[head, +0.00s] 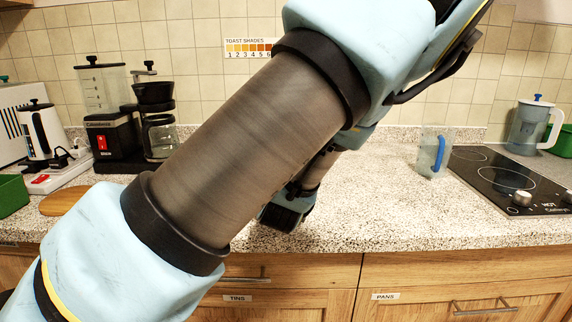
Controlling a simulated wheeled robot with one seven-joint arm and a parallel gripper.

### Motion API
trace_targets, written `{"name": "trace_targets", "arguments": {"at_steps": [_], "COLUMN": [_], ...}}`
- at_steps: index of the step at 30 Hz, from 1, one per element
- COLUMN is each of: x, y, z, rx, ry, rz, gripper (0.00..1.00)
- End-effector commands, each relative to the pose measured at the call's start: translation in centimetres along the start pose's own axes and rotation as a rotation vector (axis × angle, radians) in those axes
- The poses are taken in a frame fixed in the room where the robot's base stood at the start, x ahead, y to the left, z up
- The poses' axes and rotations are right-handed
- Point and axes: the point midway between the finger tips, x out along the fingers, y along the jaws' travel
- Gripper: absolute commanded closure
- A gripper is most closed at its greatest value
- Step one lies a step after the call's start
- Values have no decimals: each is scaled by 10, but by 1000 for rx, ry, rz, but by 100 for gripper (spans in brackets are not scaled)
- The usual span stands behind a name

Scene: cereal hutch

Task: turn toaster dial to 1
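No toaster and no dial can be made out in the head view; my arm crosses the middle of the picture and covers part of the counter. A toast shades chart (248,49) with colour patches numbered 1 to 6 is on the tiled wall, partly behind my arm. The dark end of my arm, seemingly my gripper (284,216), shows low behind the forearm near the counter's front. Its fingers cannot be made out, so I cannot tell whether it is open or holds anything.
A coffee maker (160,138), a blender (101,90) and a white kettle (42,130) stand at the left. A clear mug with a blue handle (427,160), a black hob (500,178) and a jug (527,128) are at the right. The counter (375,205) right of my arm is clear.

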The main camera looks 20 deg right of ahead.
Motion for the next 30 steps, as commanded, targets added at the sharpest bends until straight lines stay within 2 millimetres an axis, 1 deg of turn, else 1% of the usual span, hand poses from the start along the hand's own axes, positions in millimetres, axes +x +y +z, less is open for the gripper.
{"name": "trace_targets", "arguments": {"at_steps": [10, 11, 18, 19, 26, 30], "x": [0, 0, 0, 0, -1, -9], "y": [0, 0, 0, 0, 0, 1], "z": [2, 2, 1, 1, 0, 0], "rx": [-1, -1, -1, -1, -1, -2], "ry": [-4, -4, -2, -2, -1, 0], "rz": [2, 2, 1, 1, 1, 1], "gripper": [100, 62, 35, 33, 33, 33]}}
